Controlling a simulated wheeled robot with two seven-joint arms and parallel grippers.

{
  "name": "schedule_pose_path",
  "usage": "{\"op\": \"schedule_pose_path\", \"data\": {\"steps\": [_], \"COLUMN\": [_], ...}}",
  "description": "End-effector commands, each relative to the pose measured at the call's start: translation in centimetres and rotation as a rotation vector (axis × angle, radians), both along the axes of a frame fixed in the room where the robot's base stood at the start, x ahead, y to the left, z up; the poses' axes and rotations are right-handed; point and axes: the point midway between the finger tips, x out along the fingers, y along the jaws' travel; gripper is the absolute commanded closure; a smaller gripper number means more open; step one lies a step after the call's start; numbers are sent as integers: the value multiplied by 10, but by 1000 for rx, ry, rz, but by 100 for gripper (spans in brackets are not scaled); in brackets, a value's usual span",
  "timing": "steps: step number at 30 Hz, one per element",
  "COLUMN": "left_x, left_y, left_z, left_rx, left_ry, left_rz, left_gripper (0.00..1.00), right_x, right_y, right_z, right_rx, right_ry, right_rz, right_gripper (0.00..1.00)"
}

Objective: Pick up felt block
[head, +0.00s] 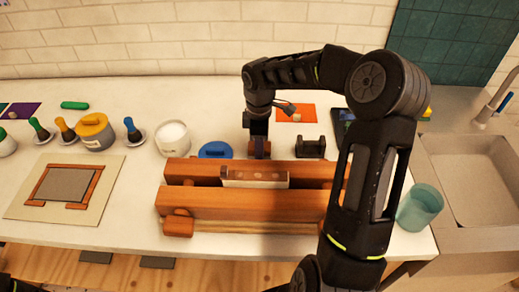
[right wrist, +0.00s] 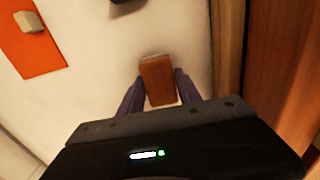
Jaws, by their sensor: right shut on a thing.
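A small brown block (right wrist: 158,78), which seems to be the felt block, sits between the two fingers of my right gripper (right wrist: 160,90) in the right wrist view. The fingers are shut on its sides. In the head view my right gripper (head: 259,145) points down behind the long wooden frame, and the block (head: 260,153) shows only in part at its tip. I cannot tell whether the block touches the table. My left gripper is not in view.
The wooden frame (head: 230,205) with thick rails lies just in front of my right gripper. A blue lid (head: 215,149) is to its left, a dark holder (head: 311,147) to its right. An orange mat (head: 305,114) lies behind. A teal cup (head: 420,206) stands near the sink.

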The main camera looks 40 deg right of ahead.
Motion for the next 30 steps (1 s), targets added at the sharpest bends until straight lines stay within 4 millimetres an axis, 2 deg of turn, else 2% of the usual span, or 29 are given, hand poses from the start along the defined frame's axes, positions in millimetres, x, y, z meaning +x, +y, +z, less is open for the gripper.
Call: {"op": "schedule_pose_path", "data": {"steps": [11,17,24,30], "left_x": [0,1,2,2], "left_y": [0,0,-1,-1], "left_z": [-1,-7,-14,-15], "left_rx": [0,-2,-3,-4], "left_ry": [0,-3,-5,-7], "left_rz": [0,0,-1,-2], "left_gripper": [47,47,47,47], "right_x": [0,1,1,0], "right_y": [0,0,0,0], "right_z": [5,33,79,99], "right_rx": [-1,-2,-1,0], "right_ry": [-1,-5,-4,0], "right_rz": [-1,-1,0,1], "right_gripper": [100,100,100,100]}}
